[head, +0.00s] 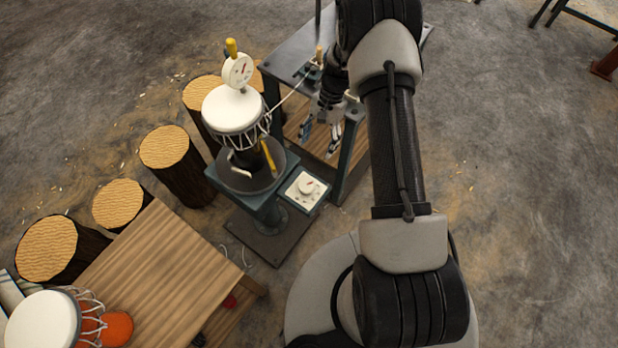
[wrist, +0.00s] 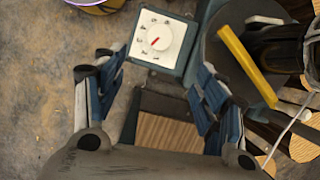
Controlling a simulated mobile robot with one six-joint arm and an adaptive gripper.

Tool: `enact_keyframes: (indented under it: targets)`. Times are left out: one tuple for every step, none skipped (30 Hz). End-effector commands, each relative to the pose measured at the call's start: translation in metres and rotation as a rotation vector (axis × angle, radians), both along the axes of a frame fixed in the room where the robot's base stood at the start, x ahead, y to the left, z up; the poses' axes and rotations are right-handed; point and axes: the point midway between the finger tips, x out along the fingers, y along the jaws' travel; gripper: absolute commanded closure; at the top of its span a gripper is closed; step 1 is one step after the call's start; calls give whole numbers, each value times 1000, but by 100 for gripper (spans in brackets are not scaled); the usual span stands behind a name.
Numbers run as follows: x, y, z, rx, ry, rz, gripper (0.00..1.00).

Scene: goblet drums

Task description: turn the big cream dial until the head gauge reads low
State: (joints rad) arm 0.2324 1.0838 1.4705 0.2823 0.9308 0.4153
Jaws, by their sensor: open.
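The cream dial (head: 306,186) sits on a small square panel on the drum stand. In the wrist view, the dial (wrist: 157,37) lies just beyond my fingertips, with a short red pointer and marks around it. My gripper (head: 319,136) is open and empty, above and behind the panel in the head view. In the wrist view, its blue-padded fingers (wrist: 160,70) are spread apart, not touching the dial. The round head gauge (head: 238,70) stands on the white drum head (head: 233,109). Its red needle shows, but its reading is too small to tell.
A yellow-handled tool (head: 268,156) stands at the drum stand (head: 247,178); its yellow bar (wrist: 247,64) is close to my right finger in the wrist view. A metal-topped bench (head: 290,52) is behind. Log stumps (head: 164,147) and a wooden table (head: 160,270) are at left.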

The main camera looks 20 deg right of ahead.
Motion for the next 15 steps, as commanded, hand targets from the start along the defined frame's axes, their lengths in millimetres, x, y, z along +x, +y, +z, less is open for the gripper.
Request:
enact_keyframes:
  targets:
    - [-3, 2, -7, 1, 3, 2, 35]
    - [-4, 4, -12, 1, 3, 2, 35]
    - [-6, 6, -18, 1, 3, 2, 35]
    - [-7, 7, -24, 1, 4, 2, 35]
    - [-9, 9, -30, 2, 5, 2, 35]
    - [-11, 12, -38, 2, 4, 3, 35]
    - [-13, 14, -44, 2, 5, 3, 35]
    - [-15, 16, -50, 2, 5, 3, 35]
    - [-17, 18, -59, 1, 4, 4, 35]
    - [-18, 20, -65, 1, 5, 3, 35]
    - [-20, 22, -71, 2, 4, 3, 35]
    - [-23, 25, -79, 1, 4, 2, 35]
    - [-24, 27, -85, 1, 4, 2, 35]
    - [-26, 28, -91, 1, 3, 3, 35]
    - [-28, 31, -99, 1, 5, 3, 35]
